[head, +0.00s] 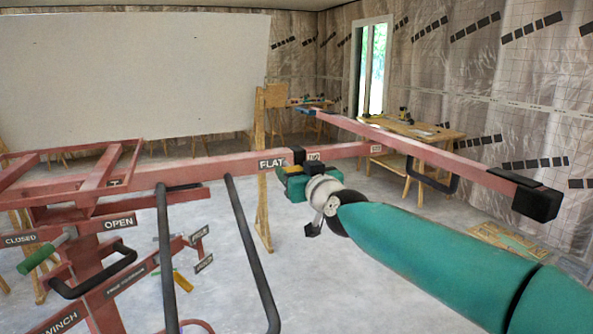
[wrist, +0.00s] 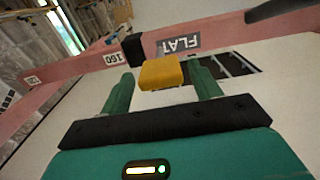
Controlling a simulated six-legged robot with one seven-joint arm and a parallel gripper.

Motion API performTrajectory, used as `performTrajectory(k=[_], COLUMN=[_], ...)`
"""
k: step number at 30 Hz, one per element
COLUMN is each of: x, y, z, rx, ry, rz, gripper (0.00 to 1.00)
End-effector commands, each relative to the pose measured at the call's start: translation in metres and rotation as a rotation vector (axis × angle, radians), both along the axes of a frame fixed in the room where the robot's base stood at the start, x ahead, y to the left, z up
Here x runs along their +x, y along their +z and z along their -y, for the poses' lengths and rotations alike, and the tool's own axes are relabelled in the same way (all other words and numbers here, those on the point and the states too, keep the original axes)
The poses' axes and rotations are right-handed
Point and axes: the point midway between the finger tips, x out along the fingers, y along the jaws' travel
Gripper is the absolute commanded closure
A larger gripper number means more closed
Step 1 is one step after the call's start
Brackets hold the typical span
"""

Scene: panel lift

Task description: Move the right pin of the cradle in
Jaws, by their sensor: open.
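The cradle is a red steel frame (head: 228,166) with a cross beam labelled FLAT and 160. A yellow block (wrist: 162,72), which looks like the pin's handle, shows in the wrist view beside the FLAT label, below a black block (wrist: 133,47) on the beam. My gripper (head: 297,172) is at the beam just right of the FLAT label. In the wrist view its two green fingers (wrist: 163,88) are open, one on each side of the yellow block, with gaps visible. My gripper hides most of this spot in the head view.
Two dark handle bars (head: 250,250) rise in front of the beam. A red arm with a black end cap (head: 537,203) reaches right. A large white panel (head: 130,75) stands at back left. A wooden workbench (head: 420,130) stands at the back right. The floor between is mostly clear.

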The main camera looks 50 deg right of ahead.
Motion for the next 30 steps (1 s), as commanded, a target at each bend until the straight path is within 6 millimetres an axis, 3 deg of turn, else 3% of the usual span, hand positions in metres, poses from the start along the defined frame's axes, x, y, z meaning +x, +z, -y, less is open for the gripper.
performTrajectory(k=[12, 22, 30], x=[0.0084, 0.0081, 0.0132], y=[-0.0003, -0.0004, -0.0003], z=[0.0037, 0.0037, 0.0061], rx=[0.0, 0.0, -0.001], ry=[0.001, 0.001, 0.002], rz=[-0.001, -0.001, -0.002], gripper=[0.37, 1.0, 1.0])
